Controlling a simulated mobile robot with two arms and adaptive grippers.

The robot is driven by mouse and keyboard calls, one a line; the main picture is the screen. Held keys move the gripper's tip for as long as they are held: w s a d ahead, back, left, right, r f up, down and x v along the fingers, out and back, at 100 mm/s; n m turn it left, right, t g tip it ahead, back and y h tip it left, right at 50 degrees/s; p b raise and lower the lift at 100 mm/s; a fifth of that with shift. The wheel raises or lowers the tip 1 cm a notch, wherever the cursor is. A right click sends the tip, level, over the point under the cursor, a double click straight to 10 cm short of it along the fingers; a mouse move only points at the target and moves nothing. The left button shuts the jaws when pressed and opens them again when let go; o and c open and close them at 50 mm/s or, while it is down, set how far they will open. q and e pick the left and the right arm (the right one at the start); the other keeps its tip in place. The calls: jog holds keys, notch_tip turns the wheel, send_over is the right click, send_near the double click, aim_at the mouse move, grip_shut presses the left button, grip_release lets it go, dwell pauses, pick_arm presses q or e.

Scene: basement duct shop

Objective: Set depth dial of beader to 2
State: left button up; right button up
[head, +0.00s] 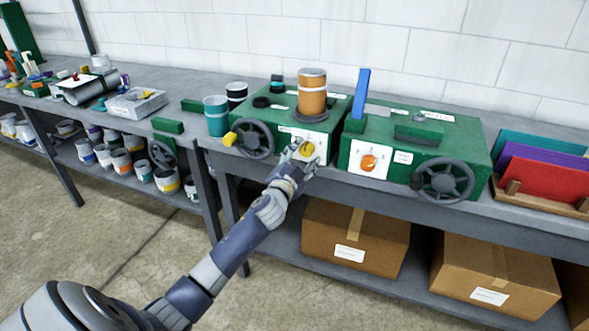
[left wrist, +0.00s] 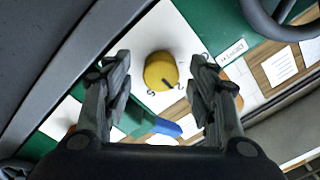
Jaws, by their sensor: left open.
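A yellow dial (head: 307,149) sits on a white plate on the front of the left green machine (head: 335,112). In the left wrist view the yellow dial (left wrist: 160,71) has a dark pointer line aimed at its lower right, near a small mark that looks like a 2. Another mark shows at its lower left. My left gripper (head: 299,154) is in front of the dial. In the left wrist view its open fingers (left wrist: 160,88) stand on either side of the dial, with visible gaps. My right gripper is not in view. I cannot read which machine is the beader.
The right green machine (head: 455,138) has an orange dial (head: 369,163) and a dark handwheel (head: 444,181). Another handwheel (head: 254,139) is just left of the yellow dial. An orange can (head: 312,97) stands on the left machine. Cardboard boxes (head: 350,238) sit on the lower shelf.

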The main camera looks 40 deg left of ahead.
pick_arm(q)
jog(key=v, duration=1.1)
jog(key=shift+w, duration=0.1)
notch_tip(320, 180, down, 20)
jog(key=s+n+g+h, duration=0.1)
jog(key=s+g, duration=0.2)
jog(key=g, duration=0.1)
jog(key=s+d+f+g, duration=0.2)
jog(key=s+f, duration=0.2)
jog(key=f, duration=0.3)
jog(key=s+d+f+n+g+h, duration=0.15)
jog(key=s+f, duration=0.25)
jog(key=f, duration=0.4)
jog(key=s+d+f+g, duration=0.2)
jog(key=s+f, duration=0.2)
jog(key=f, duration=0.3)
jog(key=s+d+f+g, duration=0.2)
jog(key=s+f, duration=0.4)
jog(key=s, duration=0.5)
jog(key=s+d+f+n+g+h, duration=0.1)
jog(key=s+d+f, duration=0.4)
jog(key=s, duration=0.7)
jog(key=s+d+f+g+h, duration=0.1)
jog(key=s+d+f+g, duration=0.3)
jog(key=s+f, duration=0.3)
jog(key=s, duration=0.4)
jog(key=shift+s+f, duration=0.35)
jog(key=shift+f, duration=0.05)
